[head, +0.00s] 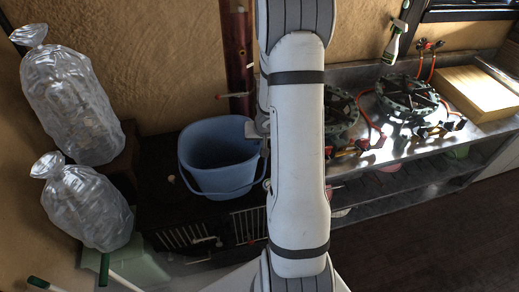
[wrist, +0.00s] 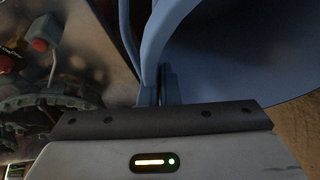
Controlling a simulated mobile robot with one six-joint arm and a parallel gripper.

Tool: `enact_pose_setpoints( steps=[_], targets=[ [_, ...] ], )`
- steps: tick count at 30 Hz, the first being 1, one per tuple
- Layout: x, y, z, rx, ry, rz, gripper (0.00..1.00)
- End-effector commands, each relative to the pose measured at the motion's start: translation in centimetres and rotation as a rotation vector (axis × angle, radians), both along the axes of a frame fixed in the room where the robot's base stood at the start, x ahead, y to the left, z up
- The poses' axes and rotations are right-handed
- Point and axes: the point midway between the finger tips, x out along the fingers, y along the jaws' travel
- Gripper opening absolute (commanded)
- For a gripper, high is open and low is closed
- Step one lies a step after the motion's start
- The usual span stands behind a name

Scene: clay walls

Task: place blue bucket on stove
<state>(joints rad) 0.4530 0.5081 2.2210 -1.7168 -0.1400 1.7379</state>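The blue bucket (head: 217,150) is upright over the dark cabinet at centre left in the head view, its thin handle hanging in front. Whether its base touches the cabinet top, I cannot tell. My gripper (head: 263,138) is at the bucket's right rim, mostly hidden behind my arm. In the wrist view the fingers (wrist: 158,88) are close together on the rim of the bucket (wrist: 230,55). The stove has two green burners on a metal counter to the right; the right burner (head: 408,94) is clear, the left burner (head: 342,112) is partly hidden by my arm.
A wooden box (head: 478,92) stands right of the burners. Orange hoses (head: 372,118) run around them, and a spray bottle (head: 394,45) is behind. Two clear bags of bottles (head: 72,95) are at the left. The dark cabinet (head: 165,205) adjoins the counter.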

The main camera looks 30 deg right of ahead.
Motion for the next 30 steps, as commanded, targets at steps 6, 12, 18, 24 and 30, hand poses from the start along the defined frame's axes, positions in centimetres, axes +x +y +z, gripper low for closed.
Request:
enact_pose_setpoints(
  steps=[6,12,18,24,30],
  targets=[
    [0.0,0.0,-2.9,0.001,-0.001,-0.001,0.00],
    [0.0,-0.1,-3.4,0.000,-0.001,-0.001,0.00],
    [0.0,-0.1,-3.4,0.000,-0.001,-0.002,0.00],
    [0.0,-0.1,-3.8,0.000,0.000,-0.001,0.05],
    [0.0,-0.1,-3.8,0.000,0.000,-0.001,0.21]
  ],
)
